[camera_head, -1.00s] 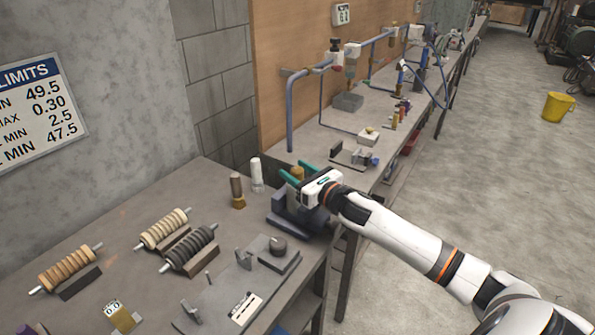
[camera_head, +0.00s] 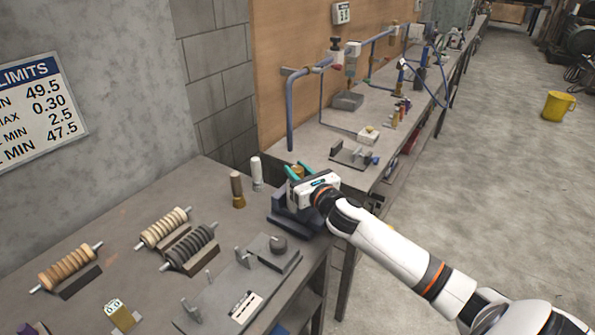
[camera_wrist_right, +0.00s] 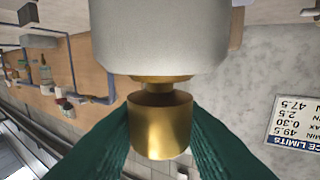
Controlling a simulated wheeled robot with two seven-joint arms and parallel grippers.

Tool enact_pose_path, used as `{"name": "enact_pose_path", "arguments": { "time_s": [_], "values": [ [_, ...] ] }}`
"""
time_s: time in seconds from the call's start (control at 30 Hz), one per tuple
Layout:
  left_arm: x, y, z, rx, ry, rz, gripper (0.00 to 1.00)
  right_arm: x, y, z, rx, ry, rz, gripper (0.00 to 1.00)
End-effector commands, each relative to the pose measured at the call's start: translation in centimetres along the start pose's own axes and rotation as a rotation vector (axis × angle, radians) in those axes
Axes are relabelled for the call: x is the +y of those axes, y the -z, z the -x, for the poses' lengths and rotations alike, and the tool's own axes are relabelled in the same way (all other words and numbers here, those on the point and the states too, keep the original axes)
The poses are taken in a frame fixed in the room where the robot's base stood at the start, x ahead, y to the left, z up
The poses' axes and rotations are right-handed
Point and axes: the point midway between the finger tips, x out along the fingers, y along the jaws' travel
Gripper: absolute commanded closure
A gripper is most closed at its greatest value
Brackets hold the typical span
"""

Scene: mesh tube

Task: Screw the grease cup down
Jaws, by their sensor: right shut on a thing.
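My right gripper (camera_head: 297,171) is at the far right corner of the near bench, its teal fingers shut on the brass grease cup (camera_wrist_right: 160,126). In the right wrist view the cup sits between the two green fingers. A narrow brass neck joins the cup to a thick pale grey body (camera_wrist_right: 160,40); this view is upside down, so the body lies below the cup. In the head view a dark blue stand (camera_head: 283,217) is under the gripper, and the gripper hides most of the cup and body. My left gripper is not in view.
A brown-and-brass post (camera_head: 237,189) and a white post (camera_head: 256,172) stand left of the gripper. Coil racks (camera_head: 190,248) and a grey plate with a knob (camera_head: 278,244) lie nearer. A second bench with blue pipes (camera_head: 290,115) runs behind.

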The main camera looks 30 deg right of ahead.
Motion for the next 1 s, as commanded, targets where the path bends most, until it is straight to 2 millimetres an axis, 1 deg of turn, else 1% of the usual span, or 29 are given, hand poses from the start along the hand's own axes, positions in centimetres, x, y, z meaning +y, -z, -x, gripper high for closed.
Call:
{"name": "enact_pose_path", "arguments": {
  "time_s": [0.7,1.0],
  "values": [
    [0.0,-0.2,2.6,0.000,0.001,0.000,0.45,-0.3,0.2,-0.1,-0.002,-0.674,-0.005,0.93],
    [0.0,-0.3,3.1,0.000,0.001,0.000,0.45,-0.4,0.1,-0.2,-0.002,-0.959,-0.003,0.93]
  ]
}}
